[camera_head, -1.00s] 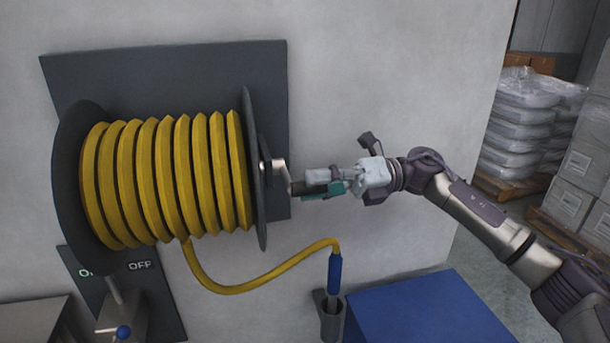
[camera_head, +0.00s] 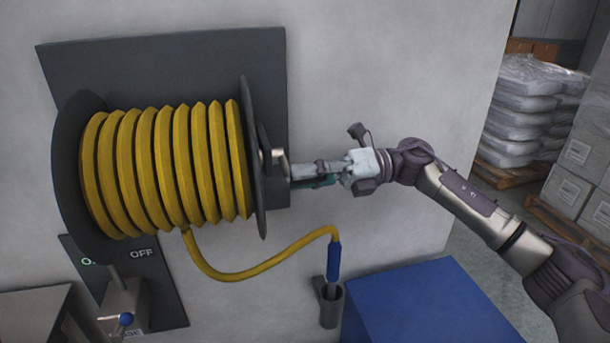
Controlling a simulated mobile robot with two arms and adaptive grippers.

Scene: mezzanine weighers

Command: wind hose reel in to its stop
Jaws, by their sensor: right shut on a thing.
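The hose reel (camera_head: 260,195) is mounted on a dark wall plate, with yellow hose (camera_head: 165,165) wound around its drum in several turns. A length of hose hangs in a curve below the drum to a blue nozzle (camera_head: 333,262), whose lower end sits in a grey holder (camera_head: 330,306). The metal crank arm (camera_head: 279,156) is on the reel's right side. My right gripper (camera_head: 305,178) is shut on the crank handle, to the right of the reel disc; its fingers hide most of the handle. My left gripper is not in view.
A blue box (camera_head: 425,310) stands below my right arm. Wrapped sacks (camera_head: 522,110) and cartons (camera_head: 577,155) on pallets are at the right.

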